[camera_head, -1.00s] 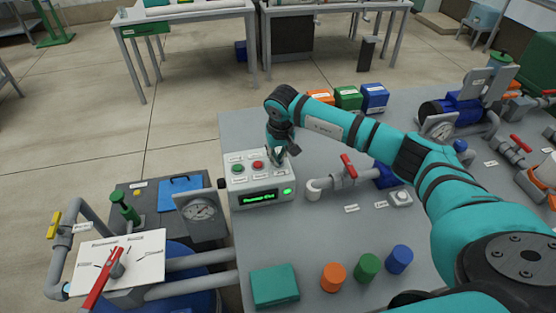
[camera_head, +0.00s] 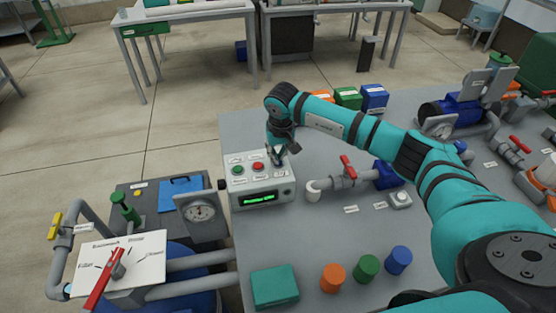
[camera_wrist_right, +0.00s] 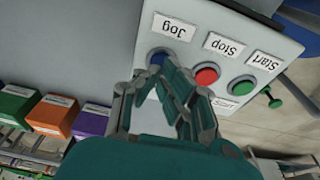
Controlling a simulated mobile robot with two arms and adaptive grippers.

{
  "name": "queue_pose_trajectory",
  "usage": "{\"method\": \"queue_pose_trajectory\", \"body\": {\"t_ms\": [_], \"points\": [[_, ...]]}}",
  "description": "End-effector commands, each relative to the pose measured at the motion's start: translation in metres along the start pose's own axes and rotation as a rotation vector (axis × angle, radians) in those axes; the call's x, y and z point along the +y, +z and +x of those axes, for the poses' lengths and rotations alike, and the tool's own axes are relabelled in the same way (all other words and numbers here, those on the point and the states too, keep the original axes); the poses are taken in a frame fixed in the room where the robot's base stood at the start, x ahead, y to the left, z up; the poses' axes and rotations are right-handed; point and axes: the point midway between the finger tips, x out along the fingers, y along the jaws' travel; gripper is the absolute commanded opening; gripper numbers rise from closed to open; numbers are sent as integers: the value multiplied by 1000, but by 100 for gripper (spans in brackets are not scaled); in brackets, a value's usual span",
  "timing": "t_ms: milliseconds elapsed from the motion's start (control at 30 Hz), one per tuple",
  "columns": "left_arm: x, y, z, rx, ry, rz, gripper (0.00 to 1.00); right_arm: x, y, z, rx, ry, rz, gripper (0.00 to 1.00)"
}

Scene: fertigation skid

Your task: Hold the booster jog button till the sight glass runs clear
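The control box (camera_head: 262,188) is light grey, with a green Start button (camera_head: 237,170), a red Stop button (camera_head: 258,166) and a lit green display (camera_head: 258,199). A round lamp (camera_head: 287,193) beside the display is dark. My right gripper (camera_head: 277,157) points down at the box's upper right. The right wrist view shows its fingertips (camera_wrist_right: 162,78) together at the blue Jog button (camera_wrist_right: 158,57), partly covering it. I cannot tell whether they touch or press it. I cannot pick out the sight glass. My left gripper is not in view.
A dial gauge (camera_head: 201,212) and a red-handled selector valve (camera_head: 115,269) stand left of the box. A red-handled pipe valve (camera_head: 348,167) is to its right. A teal block (camera_head: 274,286) and orange, green and blue cylinders (camera_head: 368,267) stand on the near bench.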

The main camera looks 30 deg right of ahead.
Motion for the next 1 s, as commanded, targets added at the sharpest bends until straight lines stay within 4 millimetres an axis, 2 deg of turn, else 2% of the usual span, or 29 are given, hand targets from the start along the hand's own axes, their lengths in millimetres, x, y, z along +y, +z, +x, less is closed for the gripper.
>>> {"method": "queue_pose_trajectory", "body": {"t_ms": [33, 633, 1000], "points": [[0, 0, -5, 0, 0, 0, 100, 0, -2, -7, 1, 0, 0, 0], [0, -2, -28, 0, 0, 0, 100, 0, -11, -54, 1, -1, 0, 0], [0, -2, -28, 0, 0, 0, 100, 0, -12, -57, 0, 0, 0, 0]]}}
